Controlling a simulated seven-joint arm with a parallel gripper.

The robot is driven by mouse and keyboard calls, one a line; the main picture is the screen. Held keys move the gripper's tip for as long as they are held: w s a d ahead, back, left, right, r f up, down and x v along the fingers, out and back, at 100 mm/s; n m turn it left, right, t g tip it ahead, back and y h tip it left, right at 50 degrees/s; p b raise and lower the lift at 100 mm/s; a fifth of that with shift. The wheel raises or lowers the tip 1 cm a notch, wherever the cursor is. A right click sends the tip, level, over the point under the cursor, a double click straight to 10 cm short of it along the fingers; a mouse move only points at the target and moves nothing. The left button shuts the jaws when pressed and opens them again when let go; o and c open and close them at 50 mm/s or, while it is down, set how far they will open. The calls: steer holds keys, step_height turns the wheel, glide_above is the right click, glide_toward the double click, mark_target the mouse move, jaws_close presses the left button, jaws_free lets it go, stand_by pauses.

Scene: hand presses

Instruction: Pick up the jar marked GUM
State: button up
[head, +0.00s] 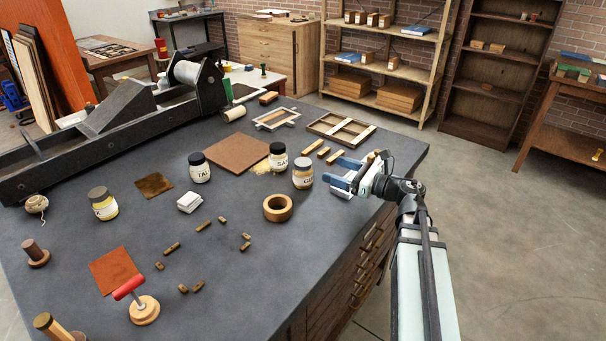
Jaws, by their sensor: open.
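A gap shows between the fingertips and the jar. A jar with a label starting SA (278,158) stands close behind it to the left. A jar labelled TAL (200,170) stands farther left. Another jar with a yellowish body and a hard-to-read label (103,205) stands at the left.
A wooden ring (278,208) lies in front of the GU jar. A brown board (236,152) lies left of the SA jar, with yellowish crumbs beside it. Small wooden blocks (313,146) and a wooden frame (341,129) lie behind. A large press (110,115) fills the back left.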

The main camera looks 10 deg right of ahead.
step_height(320, 180, down, 2)
steer(key=shift+f, duration=0.25)
steer(key=shift+w+a, duration=0.2)
glide_toward(296, 161)
steer(key=w+a, duration=0.1)
steer(key=w+a+f, duration=0.1)
steer(key=w+a, duration=0.1)
steer(key=shift+a, duration=0.15)
steer(key=shift+w+r+x, duration=0.1)
steer(key=shift+x, duration=1.25)
steer(key=shift+w+r+x, duration=0.1)
steer(key=shift+r+x, duration=0.05)
steer(key=shift+x, duration=1.2)
steer(key=c, duration=1.3)
